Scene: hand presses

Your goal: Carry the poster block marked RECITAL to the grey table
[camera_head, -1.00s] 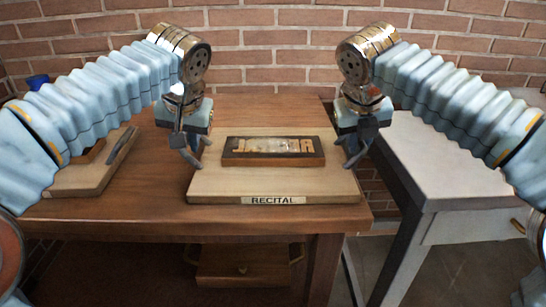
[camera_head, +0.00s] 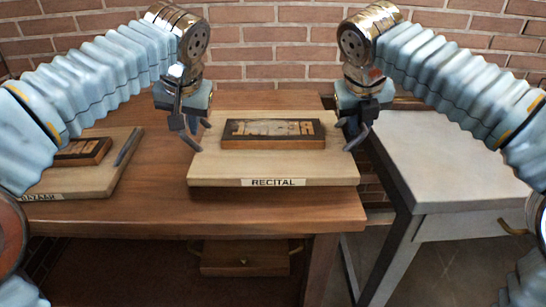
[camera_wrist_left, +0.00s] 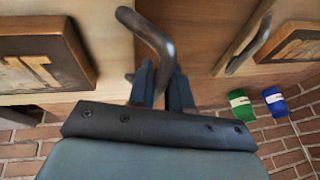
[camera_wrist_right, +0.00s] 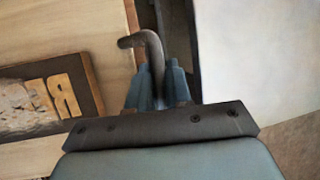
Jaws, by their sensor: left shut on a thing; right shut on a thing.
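The RECITAL poster block (camera_head: 273,182) is a pale wooden slab with a label on its front edge and a dark framed printing forme on top. It is level and appears raised a little above the brown table. My left gripper (camera_head: 190,128) is shut on its left dark handle, which the left wrist view shows between the jaws (camera_wrist_left: 160,85). My right gripper (camera_head: 352,125) is shut on its right handle, also seen between the jaws in the right wrist view (camera_wrist_right: 157,88). The grey table (camera_head: 455,165) stands to the right, its visible top bare.
Another poster block (camera_head: 85,180), its label partly hidden, lies on the brown table (camera_head: 130,215) at the left. A gap separates the brown and grey tables. A brick wall (camera_head: 270,55) stands behind. Green (camera_wrist_left: 241,105) and blue (camera_wrist_left: 275,102) objects show in the left wrist view.

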